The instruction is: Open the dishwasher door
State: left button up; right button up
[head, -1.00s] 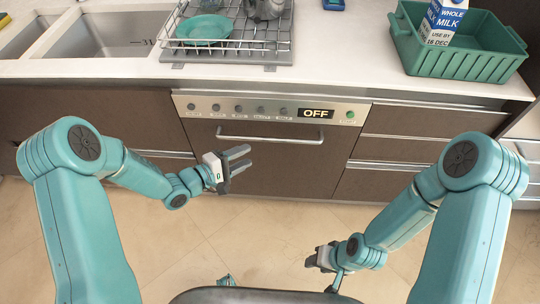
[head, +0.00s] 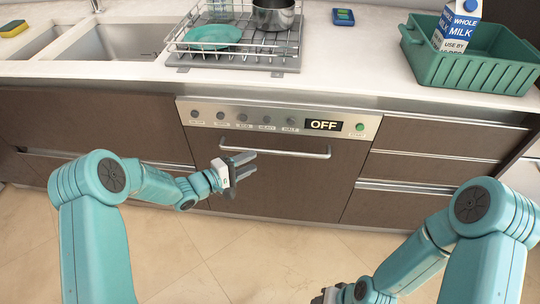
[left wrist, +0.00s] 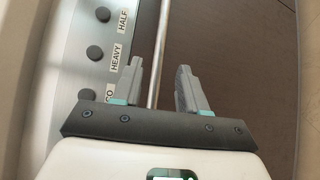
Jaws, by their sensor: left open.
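The dishwasher (head: 290,182) has a brown door, shut, below a steel control panel whose display reads OFF. A horizontal bar handle (head: 300,153) runs across the top of the door. My left gripper (head: 250,163) is open in front of the door, close to the left part of the handle. In the left wrist view the handle (left wrist: 160,50) runs between the two open fingers (left wrist: 158,88); I cannot tell whether it lies fully between the tips or beyond them. My right gripper (head: 330,296) is low at the bottom edge, partly cut off, and its jaws are unclear.
Above is a white counter (head: 340,80) with a dish rack (head: 240,55) holding a teal plate (head: 214,37) and a pot (head: 273,14). A green crate (head: 470,75) with a milk carton (head: 457,25) stands at right. Drawers (head: 430,140) flank the dishwasher. The floor (head: 240,260) is clear.

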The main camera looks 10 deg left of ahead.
aim_at(271, 153)
pick_arm(q)
jog(key=x, duration=0.8)
jog(key=shift+d+b, duration=0.15)
jog(key=shift+b, duration=0.25)
grip_shut()
